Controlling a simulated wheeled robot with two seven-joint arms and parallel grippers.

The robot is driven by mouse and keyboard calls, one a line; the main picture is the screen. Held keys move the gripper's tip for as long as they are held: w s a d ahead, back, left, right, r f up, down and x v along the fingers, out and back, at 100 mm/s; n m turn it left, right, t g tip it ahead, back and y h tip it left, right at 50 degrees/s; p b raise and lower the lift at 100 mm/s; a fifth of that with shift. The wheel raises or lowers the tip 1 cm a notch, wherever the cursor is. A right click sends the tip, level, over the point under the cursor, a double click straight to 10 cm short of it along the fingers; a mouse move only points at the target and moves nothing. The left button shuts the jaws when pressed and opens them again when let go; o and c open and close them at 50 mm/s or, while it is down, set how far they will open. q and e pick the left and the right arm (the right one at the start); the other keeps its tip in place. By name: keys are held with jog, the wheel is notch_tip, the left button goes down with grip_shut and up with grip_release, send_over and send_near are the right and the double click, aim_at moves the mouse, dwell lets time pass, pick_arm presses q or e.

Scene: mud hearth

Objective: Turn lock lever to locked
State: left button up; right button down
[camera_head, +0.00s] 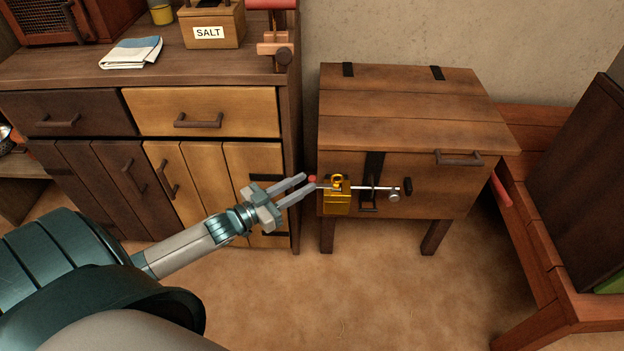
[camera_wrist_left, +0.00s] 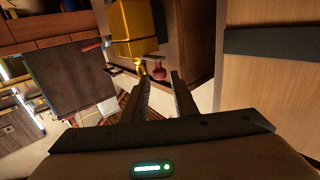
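The brass lock (camera_head: 338,198) is on the front of the wooden chest (camera_head: 450,180), and it shows as a yellow block in the left wrist view (camera_wrist_left: 138,32). A thin silver rod (camera_head: 360,188) runs level across the chest front. A small red knob (camera_head: 312,179) is at the left of the lock; it also shows in the left wrist view (camera_wrist_left: 158,71). My left gripper (camera_head: 306,183) is open, its fingers pointing at the lock. The red knob lies at or just beyond the gap between its fingertips (camera_wrist_left: 161,77); contact cannot be told. My right gripper is out of view.
A cabinet (camera_head: 200,110) with a salt box (camera_head: 212,25) and a folded cloth (camera_head: 131,52) on top stands left of the chest, close to my left gripper. A reddish wooden bench (camera_head: 530,260) stands at the right. The floor in front of the chest is clear.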

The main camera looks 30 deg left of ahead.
aim_at(312, 178)
pick_arm(q)
jog(key=shift+x, duration=2)
jog(key=shift+c, duration=0.2)
grip_shut()
